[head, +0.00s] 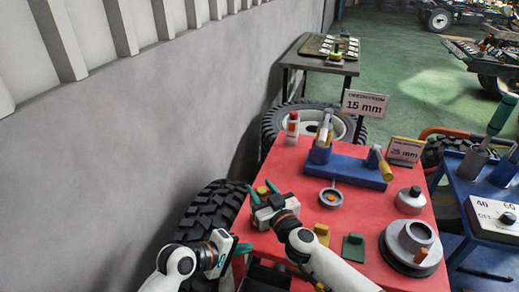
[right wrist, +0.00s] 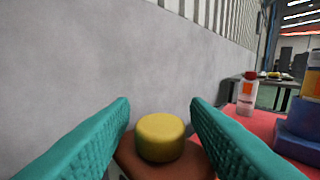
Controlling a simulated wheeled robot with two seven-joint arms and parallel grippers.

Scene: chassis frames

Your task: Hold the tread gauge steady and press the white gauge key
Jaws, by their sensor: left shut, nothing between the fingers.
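My right gripper (head: 264,187) is over the far-left part of the red table (head: 295,233). In the right wrist view its teal fingers (right wrist: 160,112) are apart, with a yellow round knob (right wrist: 160,136) on a brown base (right wrist: 128,158) between and below them; I see no clear contact. My left gripper (head: 242,249) is lower, at the table's left edge, shut and empty. A small round grey gauge-like piece (head: 331,187) with an orange centre lies right of my right gripper. I cannot tell which thing is the tread gauge, and no white key is distinguishable.
A blue stand (head: 345,168) holds tools at the back. A red-and-white bottle (head: 292,125) stands behind; it also shows in the right wrist view (right wrist: 248,92). A grey round base (head: 410,240) is at right. Tyres (head: 212,210) and a grey wall (head: 130,160) are left.

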